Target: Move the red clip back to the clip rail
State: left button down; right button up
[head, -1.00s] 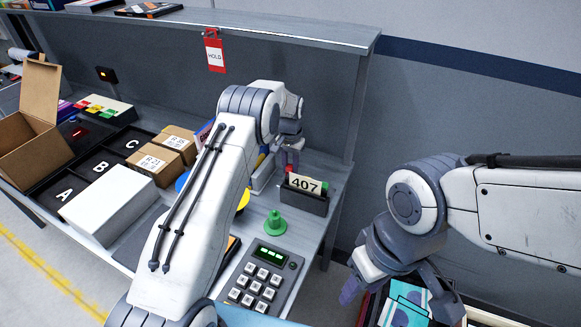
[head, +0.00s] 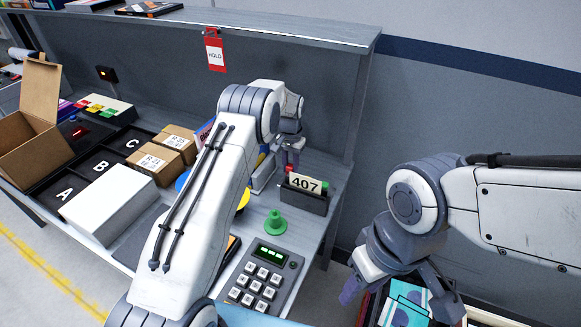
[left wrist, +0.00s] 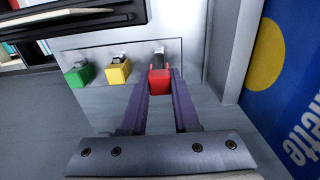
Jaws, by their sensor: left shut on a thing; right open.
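The red clip (left wrist: 159,78) is between the fingertips of my left gripper (left wrist: 160,83) in the left wrist view. The gripper is shut on it. The clip is at a pale metal strip, the clip rail (left wrist: 135,75), in line with a yellow clip (left wrist: 118,71) and a green clip (left wrist: 79,75) to its left. I cannot tell whether the red clip is seated. In the head view my left gripper (head: 288,155) is small, behind the 407 card holder. My right gripper (head: 398,300) is open and empty at the lower right.
The 407 card holder (head: 304,198) stands close to my left gripper. A green cone-like piece (head: 275,223) and a keypad (head: 263,278) are nearer. A blue box with a yellow disc (left wrist: 285,90) is right of the rail. Cartons (head: 150,165) stand at left. A red HOLD tag (head: 215,54) hangs from the shelf.

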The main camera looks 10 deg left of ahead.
pick_arm(q)
jog(key=shift+f+b, duration=1)
jog(key=shift+f, duration=0.55)
jog(key=shift+c, duration=0.9)
grip_release()
jog(key=shift+r, duration=0.1)
jog(key=shift+r+p, duration=2.45)
jog(key=shift+r, duration=1.5)
